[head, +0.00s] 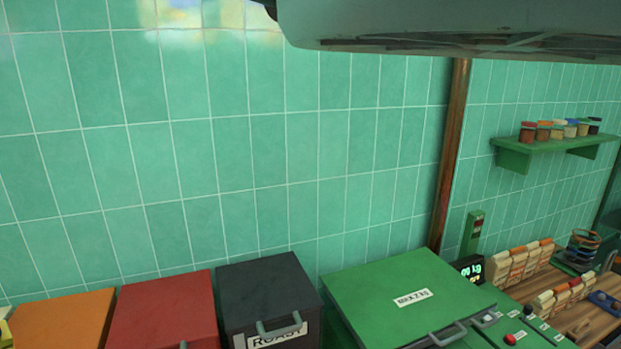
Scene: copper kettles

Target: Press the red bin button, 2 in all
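A red bin (165,305) with a flat lid stands at the lower left, between an orange bin (62,318) and a black bin (265,288) whose label reads ROAST. No button shows on the visible part of the red bin; its front is cut off by the bottom edge. A small red button (510,339) sits on a green panel at the lower right, beside the green lidded box (390,285) labelled MAX 2 kg. A darker button (528,311) is on the same panel. My gripper is not in view.
A large grey-green overhead shape (450,35) crosses the top right. A copper pipe (449,160) runs down the tiled wall. A lit kg display (471,270) stands behind the green box. A wooden counter (590,322) holds packets. A green shelf (545,146) holds several jars.

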